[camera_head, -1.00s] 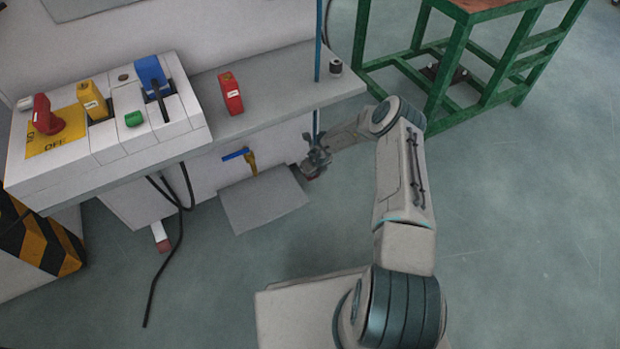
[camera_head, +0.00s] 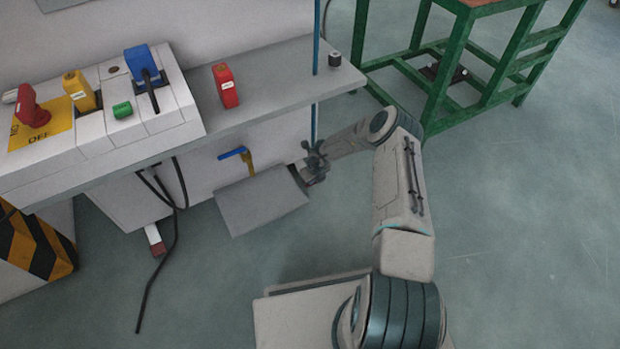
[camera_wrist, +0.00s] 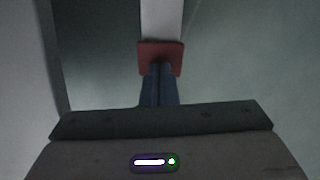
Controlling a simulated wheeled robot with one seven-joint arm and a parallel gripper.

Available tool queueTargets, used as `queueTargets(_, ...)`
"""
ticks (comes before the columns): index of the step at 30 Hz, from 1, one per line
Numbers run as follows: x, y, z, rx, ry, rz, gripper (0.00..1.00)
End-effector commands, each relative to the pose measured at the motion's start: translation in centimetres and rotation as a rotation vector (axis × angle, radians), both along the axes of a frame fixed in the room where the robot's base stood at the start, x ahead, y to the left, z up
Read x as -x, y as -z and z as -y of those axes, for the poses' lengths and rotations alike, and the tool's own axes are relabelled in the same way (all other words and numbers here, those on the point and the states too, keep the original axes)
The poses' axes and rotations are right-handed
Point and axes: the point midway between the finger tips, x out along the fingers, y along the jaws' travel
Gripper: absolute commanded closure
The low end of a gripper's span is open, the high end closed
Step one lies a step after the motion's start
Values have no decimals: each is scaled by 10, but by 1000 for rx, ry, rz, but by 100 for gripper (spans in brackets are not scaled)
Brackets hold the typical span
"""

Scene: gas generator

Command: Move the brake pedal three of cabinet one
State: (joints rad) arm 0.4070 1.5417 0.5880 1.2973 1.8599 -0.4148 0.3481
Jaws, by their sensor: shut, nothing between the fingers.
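In the wrist view, a pedal with a red pad (camera_wrist: 174,48) on a white arm (camera_wrist: 162,18) lies straight ahead of my gripper (camera_wrist: 161,68). My two dark fingers are shut together and empty. Their tips overlap the pad's near edge; whether they touch it I cannot tell. In the head view, my gripper's fingertips are hidden at the right edge of a grey plate below the cabinet (camera_head: 180,210). Another pedal, white with a red end (camera_head: 155,239), shows at the cabinet's lower left. No pedal number is readable.
The grey plate (camera_head: 262,200) stands out left of my gripper, with a blue-handled valve (camera_head: 235,153) above it. A grey shelf (camera_head: 285,75) overhangs the area. A green-framed table (camera_head: 445,90) stands behind right. Open floor (camera_head: 520,220) lies to the right.

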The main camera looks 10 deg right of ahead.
Motion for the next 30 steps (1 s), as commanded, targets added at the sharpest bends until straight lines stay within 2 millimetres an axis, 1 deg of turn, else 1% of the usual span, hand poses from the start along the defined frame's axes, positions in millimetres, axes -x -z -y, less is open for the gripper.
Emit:
queueTargets(8,0,-1,0,0,0,-1,100)
queueTargets(10,2,-4,1,1,-1,-1,100)
queueTargets(15,18,-14,8,1,-2,-2,100)
queueTargets(19,26,-14,12,1,-1,-1,100)
queueTargets(24,28,-11,13,0,0,0,100)
queueTargets(30,28,-14,13,0,0,0,100)
